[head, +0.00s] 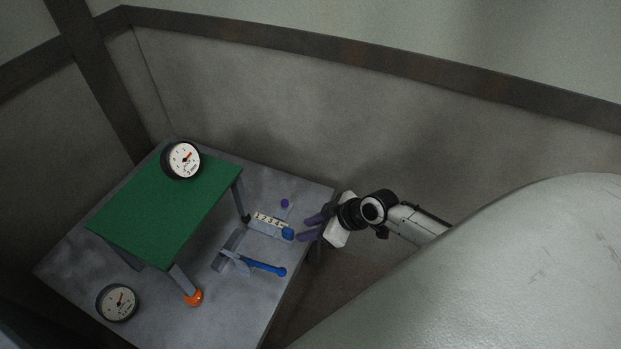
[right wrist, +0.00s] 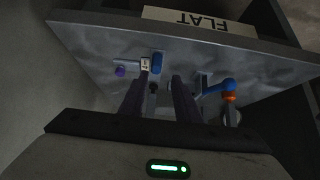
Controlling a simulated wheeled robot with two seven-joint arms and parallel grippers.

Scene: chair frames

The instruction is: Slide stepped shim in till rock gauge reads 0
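The stepped shim (head: 268,224), marked 1 2 3 4, lies on the grey table with its blue knob (head: 288,233) toward my right gripper. The knob also shows in the right wrist view (right wrist: 157,63), beyond the fingertips. My right gripper (head: 302,229) has its purple fingers apart, just right of the knob, with nothing visibly held. A dial gauge (head: 183,160) sits at the back edge of the green-topped frame (head: 165,208); its orange needle points up and right, the reading too small to be sure. A second dial (head: 117,302) is at the front left. My left gripper is not seen.
A grey block with a blue lever (head: 262,266) lies in front of the shim. An orange foot (head: 193,297) is under the near frame leg. A small purple knob (head: 284,203) is behind the shim.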

